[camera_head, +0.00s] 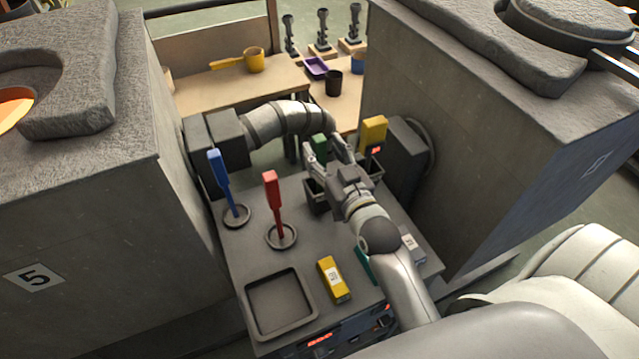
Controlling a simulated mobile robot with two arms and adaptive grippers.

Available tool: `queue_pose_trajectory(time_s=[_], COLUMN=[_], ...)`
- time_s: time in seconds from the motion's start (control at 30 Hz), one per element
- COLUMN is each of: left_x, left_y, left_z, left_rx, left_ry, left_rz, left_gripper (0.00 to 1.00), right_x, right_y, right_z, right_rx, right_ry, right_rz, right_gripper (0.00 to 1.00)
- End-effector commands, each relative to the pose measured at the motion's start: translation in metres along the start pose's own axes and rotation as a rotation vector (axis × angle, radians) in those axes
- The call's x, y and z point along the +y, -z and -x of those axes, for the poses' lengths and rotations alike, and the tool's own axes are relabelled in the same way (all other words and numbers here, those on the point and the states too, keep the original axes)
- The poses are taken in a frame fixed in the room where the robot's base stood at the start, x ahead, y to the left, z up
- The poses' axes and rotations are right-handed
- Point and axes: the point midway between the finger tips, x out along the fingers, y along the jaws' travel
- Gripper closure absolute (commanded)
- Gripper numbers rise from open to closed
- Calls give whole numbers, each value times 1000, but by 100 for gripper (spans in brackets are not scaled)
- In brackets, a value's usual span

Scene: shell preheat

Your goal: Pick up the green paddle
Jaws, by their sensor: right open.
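A dark green piece (319,146) shows just beyond and between the fingertips of my right gripper (327,153); its lower part is hidden, so I cannot tell its full shape. My right gripper is open above a dark bin, its arm reaching in from the lower right. Contact with the green piece cannot be told. A blue paddle (218,175) and a red paddle (272,200) stand upright in round holders on the grey bench. A teal-green item (363,264) lies partly hidden under my right forearm. My left gripper is not in view.
A yellow labelled block (332,279) lies beside an empty square tray (280,302). Another yellow block (373,131) stands right of the gripper. A curved segmented grey pipe (275,121) passes close behind. Large grey blocks flank the bench, leaving little side room.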

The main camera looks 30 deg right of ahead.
Motion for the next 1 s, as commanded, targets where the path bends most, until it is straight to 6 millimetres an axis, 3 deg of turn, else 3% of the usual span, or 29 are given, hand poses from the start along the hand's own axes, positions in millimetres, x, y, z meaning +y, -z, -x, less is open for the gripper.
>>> queue_pose_trajectory(time_s=[0.23,0.57,0.93,1.0], left_x=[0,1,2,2], left_y=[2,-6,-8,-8], left_z=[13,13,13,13], left_rx=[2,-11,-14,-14], left_ry=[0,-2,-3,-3], left_rz=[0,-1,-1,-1], left_gripper=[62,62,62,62], right_x=[4,3,3,3], right_y=[1,-1,-1,0], right_z=[-30,-35,-35,-35], right_rx=[1,0,0,3], right_ry=[0,0,0,0], right_rz=[1,1,0,0], right_gripper=[50,50,98,100])
